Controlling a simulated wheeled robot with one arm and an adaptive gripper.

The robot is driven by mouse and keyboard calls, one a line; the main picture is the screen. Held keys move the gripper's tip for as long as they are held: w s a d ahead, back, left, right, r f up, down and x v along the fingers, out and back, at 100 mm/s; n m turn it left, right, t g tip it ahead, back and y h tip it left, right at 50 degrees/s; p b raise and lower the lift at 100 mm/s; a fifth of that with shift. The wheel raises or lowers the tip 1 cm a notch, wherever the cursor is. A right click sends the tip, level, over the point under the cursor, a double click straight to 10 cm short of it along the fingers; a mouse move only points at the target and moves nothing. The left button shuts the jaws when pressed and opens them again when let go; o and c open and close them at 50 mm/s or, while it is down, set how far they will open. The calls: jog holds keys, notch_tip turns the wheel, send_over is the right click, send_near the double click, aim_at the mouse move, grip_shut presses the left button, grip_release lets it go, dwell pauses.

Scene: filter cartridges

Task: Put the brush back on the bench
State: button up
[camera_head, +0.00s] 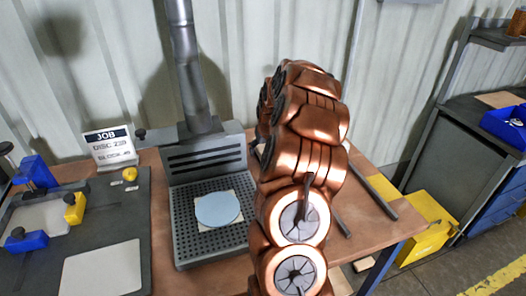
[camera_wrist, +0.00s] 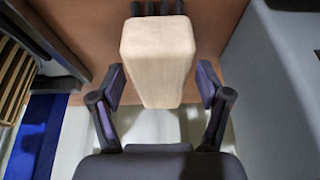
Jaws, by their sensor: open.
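In the wrist view, a pale wooden block with dark tufts or prongs at its far end, apparently the brush (camera_wrist: 158,62), lies between the two fingers of my gripper (camera_wrist: 160,80). The fingers are open, with a visible gap on each side of the wood. The brush's underside and what it rests on are hidden. The bench (camera_head: 372,238) has a brown top in the head view. My copper-coloured arm covers its middle, and my gripper is hidden there.
A grey perforated stand (camera_head: 185,240) holds a pale blue disc (camera_head: 218,208). A dark mat (camera_head: 125,215) with blue and yellow clamps lies left, beside a job sign (camera_head: 110,147). Dark bars (camera_head: 375,195) lie on the bench's right. A yellow box (camera_head: 428,228) stands beyond its edge.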

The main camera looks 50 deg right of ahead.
jog(key=b+v, duration=0.3)
jog(key=v, duration=0.7)
jog(key=shift+s+a+r, duration=0.1)
jog(key=shift+s+r, duration=0.05)
jog(key=shift+r, duration=0.2)
